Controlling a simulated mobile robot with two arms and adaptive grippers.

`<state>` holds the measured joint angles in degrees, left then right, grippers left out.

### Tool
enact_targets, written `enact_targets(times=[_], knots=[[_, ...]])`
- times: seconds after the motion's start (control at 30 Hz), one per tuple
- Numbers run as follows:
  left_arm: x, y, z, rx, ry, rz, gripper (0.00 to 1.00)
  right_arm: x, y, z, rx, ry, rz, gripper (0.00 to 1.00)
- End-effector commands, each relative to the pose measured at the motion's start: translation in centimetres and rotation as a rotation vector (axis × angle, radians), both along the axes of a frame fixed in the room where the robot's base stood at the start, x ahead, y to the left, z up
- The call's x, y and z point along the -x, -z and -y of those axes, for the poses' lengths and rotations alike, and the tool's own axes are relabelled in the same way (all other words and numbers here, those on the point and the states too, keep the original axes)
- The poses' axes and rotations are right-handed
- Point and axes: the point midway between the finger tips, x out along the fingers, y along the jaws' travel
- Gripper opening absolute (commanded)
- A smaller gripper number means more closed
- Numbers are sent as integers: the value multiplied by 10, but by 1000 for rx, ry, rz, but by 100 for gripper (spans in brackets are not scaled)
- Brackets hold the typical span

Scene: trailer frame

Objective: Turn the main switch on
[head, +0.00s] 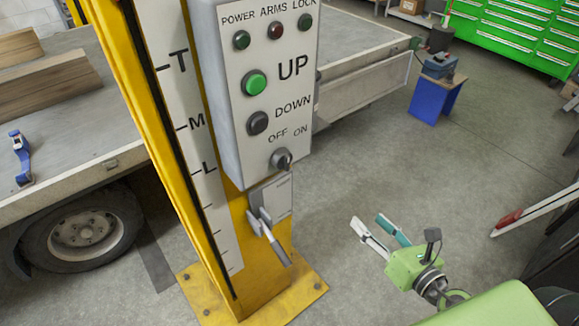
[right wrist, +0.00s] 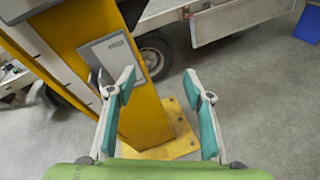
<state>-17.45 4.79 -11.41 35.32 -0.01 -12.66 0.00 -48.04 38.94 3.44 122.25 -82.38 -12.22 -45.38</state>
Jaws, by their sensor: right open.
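The main switch is a dark rotary knob (head: 281,159) below the OFF ON label, at the bottom of the grey control box (head: 260,85) in the head view. A lever on a grey plate (head: 268,228) sits below the box on the yellow post. My right gripper (head: 373,225) is open and empty, to the right of the post and lower than the knob, apart from both. In the right wrist view my open fingers (right wrist: 160,95) face the yellow post (right wrist: 138,100) and the lever plate (right wrist: 112,50); the knob is not seen there. My left gripper is not in view.
A flatbed trailer (head: 350,80) with wooden beams (head: 45,85) stands behind the post. The post's yellow base plate (head: 300,300) is bolted to the floor. A blue stand (head: 437,97) and green cabinets (head: 515,35) are farther back. The floor between is clear.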

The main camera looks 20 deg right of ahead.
Motion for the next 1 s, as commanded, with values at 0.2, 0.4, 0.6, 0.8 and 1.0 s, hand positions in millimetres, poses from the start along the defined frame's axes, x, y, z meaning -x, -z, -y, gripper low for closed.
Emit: enact_targets(times=[0.2,0.4,0.6,0.8,1.0], knots=[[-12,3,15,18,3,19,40,11,-115,-85,328,-283,261,47],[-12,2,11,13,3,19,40,22,-155,-116,440,-366,370,47],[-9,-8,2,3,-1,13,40,16,-161,-119,450,-364,379,47],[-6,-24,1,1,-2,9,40,1,-163,-126,446,-362,380,47],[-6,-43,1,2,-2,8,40,-18,-163,-134,444,-363,379,47]])
